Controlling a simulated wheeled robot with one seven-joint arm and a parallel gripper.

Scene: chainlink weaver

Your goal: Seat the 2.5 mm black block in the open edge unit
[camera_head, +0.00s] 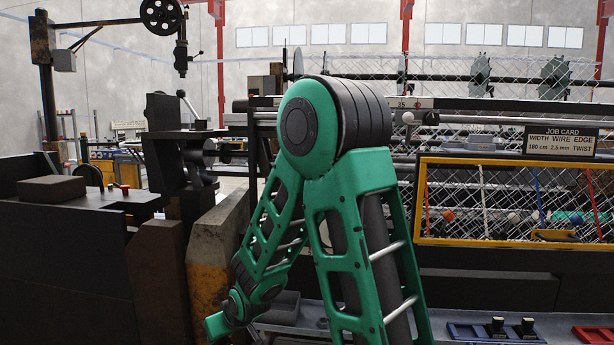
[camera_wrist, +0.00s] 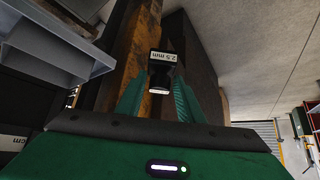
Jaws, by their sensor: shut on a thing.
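The black block (camera_wrist: 164,78) with a white label reading "2.5 mm" is in the wrist view, between the green fingers of my gripper (camera_wrist: 160,92). My gripper is shut on it, and the label faces the camera upside down. In the head view my green arm bends down toward the lower left. I cannot tell which part is the open edge unit in either view.
A worn yellow-and-rust post (camera_wrist: 143,40) stands close beyond the block. A grey metal tray or ledge (camera_wrist: 60,45) lies at upper left. In the head view, a blue tray (camera_head: 465,333) holds black blocks beside a red tray (camera_head: 590,335). A job card (camera_head: 558,140) reads "2.5 mm".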

